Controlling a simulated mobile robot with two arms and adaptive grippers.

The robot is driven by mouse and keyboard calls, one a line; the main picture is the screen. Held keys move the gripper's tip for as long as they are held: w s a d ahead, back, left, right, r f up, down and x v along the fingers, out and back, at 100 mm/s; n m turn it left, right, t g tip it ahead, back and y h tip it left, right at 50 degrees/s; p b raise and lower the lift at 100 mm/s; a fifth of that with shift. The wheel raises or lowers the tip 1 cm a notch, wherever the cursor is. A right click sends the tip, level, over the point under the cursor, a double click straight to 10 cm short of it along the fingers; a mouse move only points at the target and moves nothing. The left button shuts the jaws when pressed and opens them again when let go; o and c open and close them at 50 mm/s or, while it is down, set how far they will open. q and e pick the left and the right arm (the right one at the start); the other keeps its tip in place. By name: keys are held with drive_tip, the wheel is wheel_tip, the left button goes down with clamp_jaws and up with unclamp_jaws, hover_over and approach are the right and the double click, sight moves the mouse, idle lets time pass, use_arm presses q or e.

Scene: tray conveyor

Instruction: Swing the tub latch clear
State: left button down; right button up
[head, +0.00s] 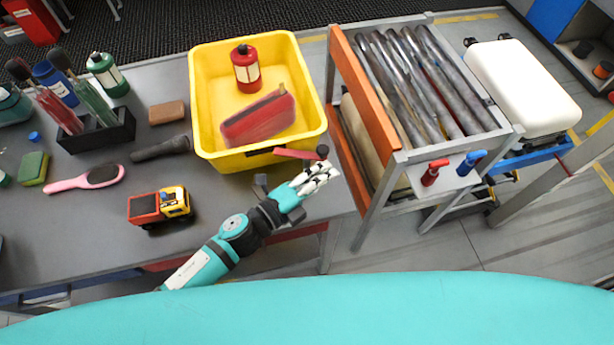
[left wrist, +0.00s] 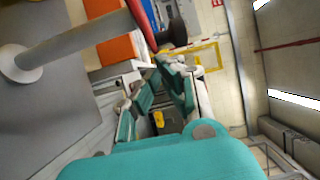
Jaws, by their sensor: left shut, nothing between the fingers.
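The yellow tub (head: 205,130) stands on the grey table. Its latch (head: 297,153) is a red bar along the tub's near right rim, with a dark round knob (head: 322,151) at its right end. A red part (left wrist: 141,22) and a dark knob (left wrist: 176,36) also show at the top of the left wrist view. My left gripper (head: 318,176) is just below the knob in the head view, beyond the tub's near right corner. Its fingers (left wrist: 166,66) are shut and empty; I cannot tell whether they touch the latch. My right gripper is not in view.
The tub holds a red canister (head: 246,70) and a red pouch (head: 258,120). A toy truck (head: 160,206) lies left of my left arm. A rack of metal rods with an orange side board (head: 352,100) stands close to the right of the tub.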

use_arm(q)
drive_tip(key=shift+w+d, duration=0.5)
drive_tip(key=shift+w, duration=0.15)
drive_tip(key=shift+w+d, duration=0.1)
drive_tip(key=shift+d, duration=0.05)
idle(0.4)
drive_tip(key=shift+f, duration=0.1)
